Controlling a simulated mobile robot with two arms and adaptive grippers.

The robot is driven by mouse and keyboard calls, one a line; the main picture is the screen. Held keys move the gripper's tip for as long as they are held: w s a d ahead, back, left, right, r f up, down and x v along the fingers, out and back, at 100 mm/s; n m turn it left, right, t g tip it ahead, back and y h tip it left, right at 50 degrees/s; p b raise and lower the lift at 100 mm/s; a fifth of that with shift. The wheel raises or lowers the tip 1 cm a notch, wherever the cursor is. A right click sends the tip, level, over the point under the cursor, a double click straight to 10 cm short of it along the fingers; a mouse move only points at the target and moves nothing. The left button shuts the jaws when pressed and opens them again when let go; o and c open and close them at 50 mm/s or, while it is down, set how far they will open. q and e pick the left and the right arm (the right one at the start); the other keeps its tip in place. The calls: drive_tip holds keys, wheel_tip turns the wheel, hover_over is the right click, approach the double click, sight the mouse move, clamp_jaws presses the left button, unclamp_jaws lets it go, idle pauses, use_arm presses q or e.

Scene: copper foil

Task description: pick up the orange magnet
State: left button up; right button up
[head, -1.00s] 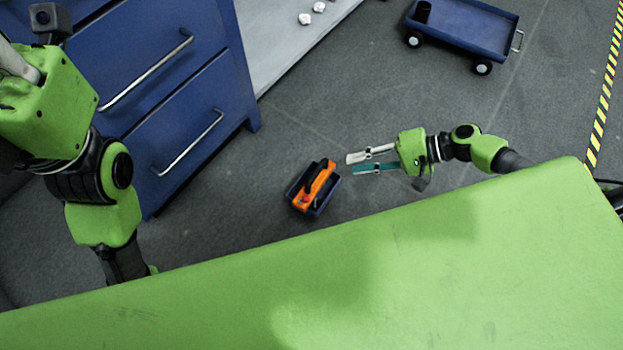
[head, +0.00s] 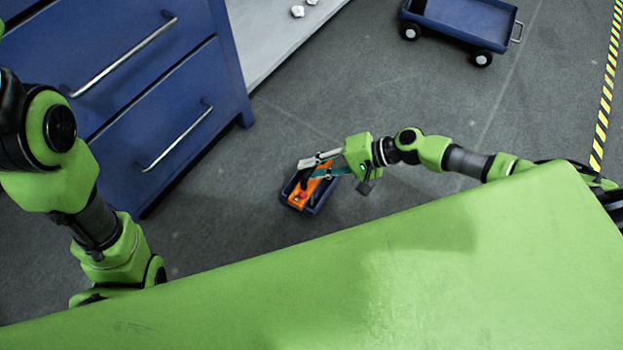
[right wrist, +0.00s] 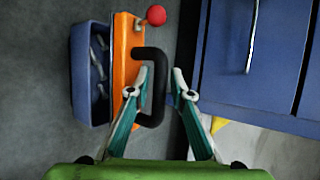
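The orange magnet (head: 297,191) is a flat orange bar with a red ball knob and a black loop handle. It sits at a small dark blue bin (head: 318,203) on the floor. In the right wrist view, the magnet (right wrist: 125,62) stands along the right side of the bin (right wrist: 84,110). The right gripper (head: 307,168) reaches over the magnet from the right. In the right wrist view, its open fingers (right wrist: 160,76) lie on either side of the handle's outer bar, with small gaps visible. The left arm shows at the left; its gripper is out of frame.
Blue drawers (head: 150,90) with metal handles stand at the left. A blue cart (head: 465,22) is at the upper right. Small white pieces (head: 298,11) lie on a pale surface at the top. Grey floor around the bin is clear. Whitish pieces lie inside the bin.

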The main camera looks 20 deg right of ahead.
drive_tip(key=shift+w+a+f, duration=0.1)
clamp_jaws()
drive_tip(key=shift+r, duration=0.2)
